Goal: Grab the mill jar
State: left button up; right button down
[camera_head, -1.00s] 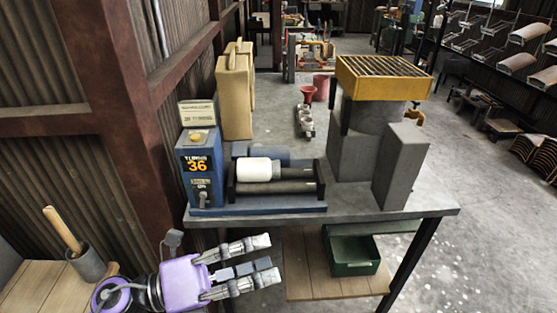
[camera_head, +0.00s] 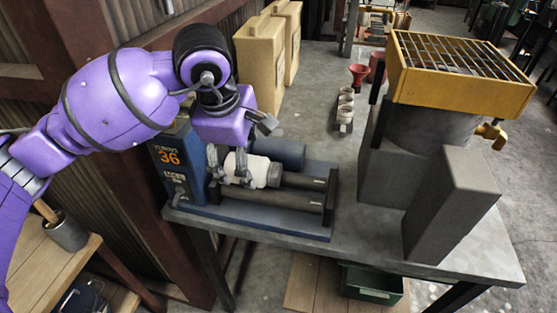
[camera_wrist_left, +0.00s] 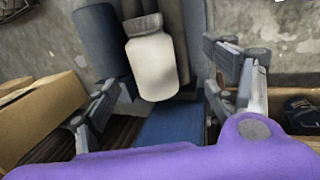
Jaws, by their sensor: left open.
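The mill jar (camera_head: 265,172), white with a grey neck, lies on its side on the rollers (camera_head: 300,182) of the blue mill in the head view. In the wrist view the jar (camera_wrist_left: 153,68) shows near the middle. My left gripper (camera_head: 228,172) is above the mill, its fingers at the jar's left end. In the wrist view my left gripper (camera_wrist_left: 165,88) is open, with fingers spread to either side of the jar. Contact with the jar cannot be made out. My right gripper is not in view.
A dark blue cylinder (camera_head: 278,153) lies right behind the jar. The mill's control box (camera_head: 178,168), marked 36, stands left of it. Tan cases (camera_head: 262,60) stand behind. A grey machine with a yellow grated top (camera_head: 450,65) stands right on the bench (camera_head: 370,235).

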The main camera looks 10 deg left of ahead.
aim_at(253, 171)
pick_arm(q)
jog(key=shift+w+a+r, duration=0.25)
jog(key=shift+w+r, duration=0.1)
jog(key=shift+w, duration=0.15)
jog(key=shift+w+a+f+y, duration=0.1)
jog(key=shift+w+y, duration=0.05)
jog(key=shift+y, duration=0.15)
jog(key=x, duration=0.7)
jog(key=shift+p, duration=0.35)
jog(key=shift+c, duration=0.2)
jog(key=c, duration=1.7)
jog(key=shift+c, duration=1)
